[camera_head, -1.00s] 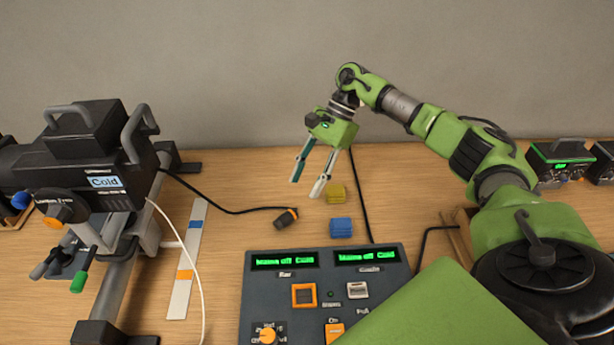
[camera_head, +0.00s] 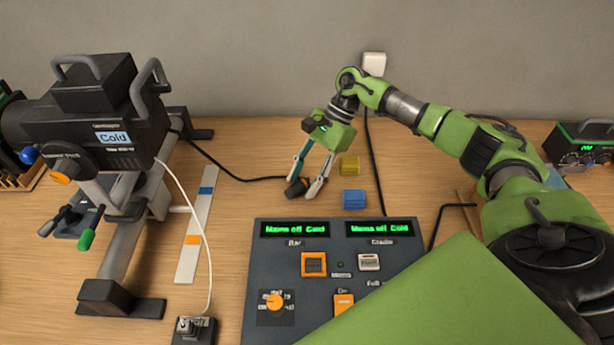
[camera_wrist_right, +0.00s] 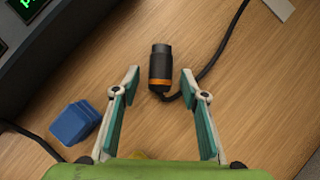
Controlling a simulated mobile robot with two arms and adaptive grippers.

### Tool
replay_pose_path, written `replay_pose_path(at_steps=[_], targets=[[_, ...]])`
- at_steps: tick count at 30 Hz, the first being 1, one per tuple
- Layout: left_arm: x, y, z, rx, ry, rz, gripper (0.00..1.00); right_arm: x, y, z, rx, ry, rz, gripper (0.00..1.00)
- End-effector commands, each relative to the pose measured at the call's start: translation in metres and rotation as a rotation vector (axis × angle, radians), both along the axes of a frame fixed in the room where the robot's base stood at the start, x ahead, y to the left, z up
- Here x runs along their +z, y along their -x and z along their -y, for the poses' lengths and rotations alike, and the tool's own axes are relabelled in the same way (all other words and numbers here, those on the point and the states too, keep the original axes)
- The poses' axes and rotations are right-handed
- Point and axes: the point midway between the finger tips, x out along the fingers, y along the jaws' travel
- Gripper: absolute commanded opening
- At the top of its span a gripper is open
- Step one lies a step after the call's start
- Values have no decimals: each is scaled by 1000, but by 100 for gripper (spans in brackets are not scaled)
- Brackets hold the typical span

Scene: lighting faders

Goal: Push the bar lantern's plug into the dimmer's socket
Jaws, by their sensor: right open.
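The bar lantern (camera_head: 105,135) is a large black lamp at the left, its label reading "Cold". Its black cable runs right to a dark plug (camera_head: 296,187) with an orange ring, lying on the table behind the dimmer (camera_head: 335,290). The dimmer has an orange-framed square socket (camera_head: 314,264) under "Bar" and a pale one beside it. My right gripper (camera_head: 303,190) is open, fingers pointing down around the plug. In the right wrist view the plug (camera_wrist_right: 160,68) lies between the parted fingertips (camera_wrist_right: 160,72), with gaps on both sides. My left gripper is out of view.
A blue block (camera_head: 354,199) and a yellow block (camera_head: 349,165) stand just right of my gripper. A second black cable (camera_head: 373,160) runs from a white wall box (camera_head: 374,63) towards the dimmer. A white strip (camera_head: 196,230) with coloured bands lies left of the dimmer.

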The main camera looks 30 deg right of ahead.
Motion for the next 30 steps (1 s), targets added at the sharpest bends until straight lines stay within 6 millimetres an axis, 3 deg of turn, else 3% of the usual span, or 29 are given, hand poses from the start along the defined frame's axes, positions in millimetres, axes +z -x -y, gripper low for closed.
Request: replay_pose_path(at_steps=[4,9,17,30], targets=[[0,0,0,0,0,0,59,0,0,0,0,0,0,40],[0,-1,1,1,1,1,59,0,0,0,0,0,0,2],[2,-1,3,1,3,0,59,5,0,0,0,-1,1,2],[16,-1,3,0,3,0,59,39,0,0,0,0,2,2]])
